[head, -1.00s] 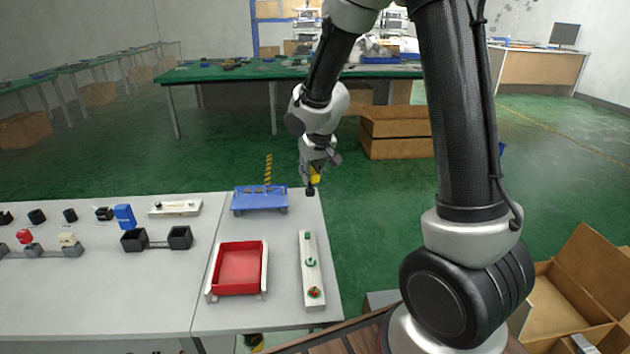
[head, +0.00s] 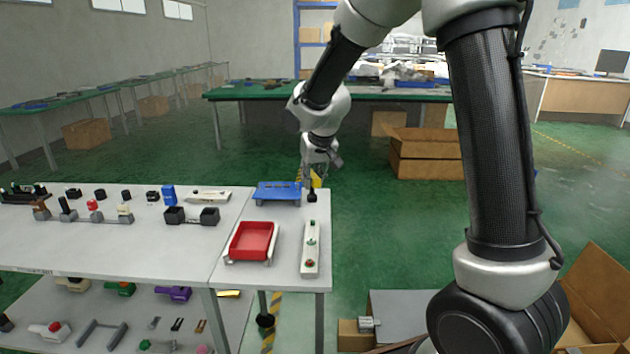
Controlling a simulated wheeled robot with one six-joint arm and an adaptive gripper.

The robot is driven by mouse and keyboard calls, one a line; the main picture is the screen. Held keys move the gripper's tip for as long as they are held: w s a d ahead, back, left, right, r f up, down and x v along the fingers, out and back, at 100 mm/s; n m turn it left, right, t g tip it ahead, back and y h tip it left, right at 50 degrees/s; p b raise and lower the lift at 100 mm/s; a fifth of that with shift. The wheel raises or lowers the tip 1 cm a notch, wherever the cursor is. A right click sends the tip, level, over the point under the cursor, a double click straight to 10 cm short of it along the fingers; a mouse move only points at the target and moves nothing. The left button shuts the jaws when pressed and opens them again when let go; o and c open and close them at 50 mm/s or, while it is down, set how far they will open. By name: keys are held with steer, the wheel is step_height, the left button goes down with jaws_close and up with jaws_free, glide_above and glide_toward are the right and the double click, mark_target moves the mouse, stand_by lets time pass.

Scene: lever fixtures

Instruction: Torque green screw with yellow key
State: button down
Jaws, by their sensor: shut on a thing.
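My gripper (head: 318,160) is shut on the yellow key (head: 316,181). The key points down, with a black end (head: 312,197) above the back right part of the table. The white screw fixture (head: 310,270) lies on the table at the right, in front of the key. It bears a few small screws in a row; a green screw (head: 311,243) shows near its middle. The black end of the key appears near the far end of the fixture; I cannot tell whether they touch.
A red tray (head: 251,240) stands left of the fixture. A blue stand (head: 277,193) is close left of the key. Black boxes (head: 191,216) and several lever fixtures fill the left table. A lower shelf (head: 120,320) holds more parts.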

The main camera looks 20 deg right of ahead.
mark_target(313, 193)
steer(key=shift+s, duration=0.1)
steer(key=shift+f, duration=0.1)
steer(key=shift+f, duration=2.7)
steer(key=c, duration=1.9)
jaws_free()
jaws_close()
